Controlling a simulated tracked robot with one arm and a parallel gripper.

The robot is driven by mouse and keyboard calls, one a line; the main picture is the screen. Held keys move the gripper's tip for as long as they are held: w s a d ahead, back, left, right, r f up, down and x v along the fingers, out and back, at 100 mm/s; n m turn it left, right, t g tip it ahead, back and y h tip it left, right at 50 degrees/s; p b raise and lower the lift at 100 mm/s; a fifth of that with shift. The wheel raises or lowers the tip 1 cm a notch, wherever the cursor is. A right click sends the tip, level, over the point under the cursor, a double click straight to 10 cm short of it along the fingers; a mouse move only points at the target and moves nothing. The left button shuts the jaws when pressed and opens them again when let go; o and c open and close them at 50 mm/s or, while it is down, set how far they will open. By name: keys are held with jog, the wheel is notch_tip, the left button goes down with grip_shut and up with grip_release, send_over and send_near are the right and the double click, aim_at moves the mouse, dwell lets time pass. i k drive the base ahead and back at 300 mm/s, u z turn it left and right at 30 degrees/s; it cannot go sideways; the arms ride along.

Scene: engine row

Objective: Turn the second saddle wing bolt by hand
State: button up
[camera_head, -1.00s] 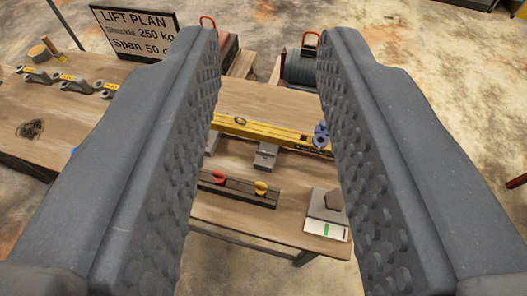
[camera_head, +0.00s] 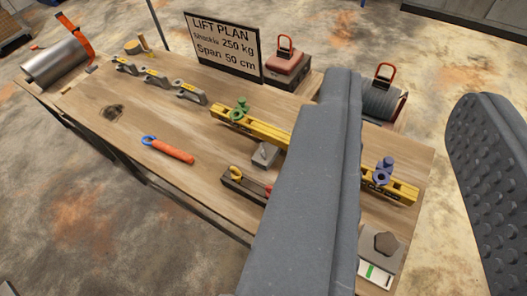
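A yellow beam (camera_head: 262,129) lies across the table, partly hidden by my gripper's left finger. A green saddle fitting (camera_head: 240,108) sits on its left part. A purple-blue saddle fitting (camera_head: 384,172) with a knob-like top sits on its right part. I cannot make out the wings of either bolt clearly. My gripper (camera_head: 412,95) is open, its two ridged grey fingers wide apart. The purple fitting shows between the fingers in the picture, close to the left finger's right side. Nothing is between the pads that I can see held.
Near the beam are a grey block (camera_head: 265,155) and a dark bar (camera_head: 240,184) with a yellow knob. An orange-handled tool (camera_head: 167,149) lies left. A lift plan sign (camera_head: 222,46), red-handled weight (camera_head: 287,66) and dark drum (camera_head: 382,101) stand behind. A card (camera_head: 375,274) lies front right.

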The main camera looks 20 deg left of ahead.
aim_at(264, 154)
jog(key=z, duration=0.05)
jog(key=k, duration=0.55)
jog(key=u, duration=0.7)
jog(key=i, duration=1.75)
jog(key=z, duration=0.55)
